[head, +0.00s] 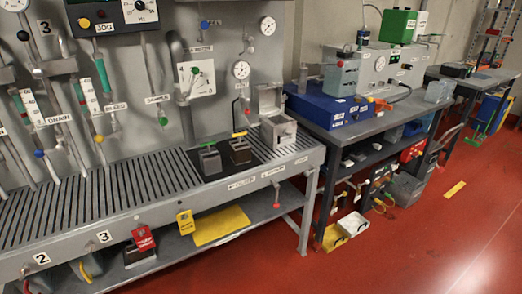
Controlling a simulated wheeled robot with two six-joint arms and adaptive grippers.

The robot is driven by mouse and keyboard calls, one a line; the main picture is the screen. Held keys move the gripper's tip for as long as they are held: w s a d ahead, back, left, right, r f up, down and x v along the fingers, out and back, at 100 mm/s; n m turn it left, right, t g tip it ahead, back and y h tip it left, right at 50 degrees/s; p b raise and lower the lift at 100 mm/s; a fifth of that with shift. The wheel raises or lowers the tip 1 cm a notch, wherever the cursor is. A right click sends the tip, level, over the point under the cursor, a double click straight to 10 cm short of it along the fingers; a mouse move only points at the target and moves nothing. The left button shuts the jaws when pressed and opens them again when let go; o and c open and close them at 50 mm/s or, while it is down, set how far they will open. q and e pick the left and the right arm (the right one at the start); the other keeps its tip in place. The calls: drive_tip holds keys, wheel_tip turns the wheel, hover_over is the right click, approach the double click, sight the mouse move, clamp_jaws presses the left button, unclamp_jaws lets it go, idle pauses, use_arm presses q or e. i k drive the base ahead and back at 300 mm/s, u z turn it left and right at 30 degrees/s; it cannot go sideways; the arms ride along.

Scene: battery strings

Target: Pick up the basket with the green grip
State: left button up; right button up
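Two small dark baskets with upright T-shaped grips stand side by side on a black mat at the right end of the slatted bench, in the head view. The left one (209,162) is grey-brown and has a green-looking grip (208,146). Neither of my grippers is in view.
A grey metal box with an open lid (278,130) stands right of the baskets. Pipes and gauges line the panel behind the slatted bench (110,205). A second bench with a blue case (327,106) stands to the right. Red floor (400,240) is clear in front.

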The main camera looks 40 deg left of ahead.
sight(210, 158)
drive_tip(key=u, duration=0.3)
drive_tip(key=i, duration=1.2)
drive_tip(key=u, duration=0.65)
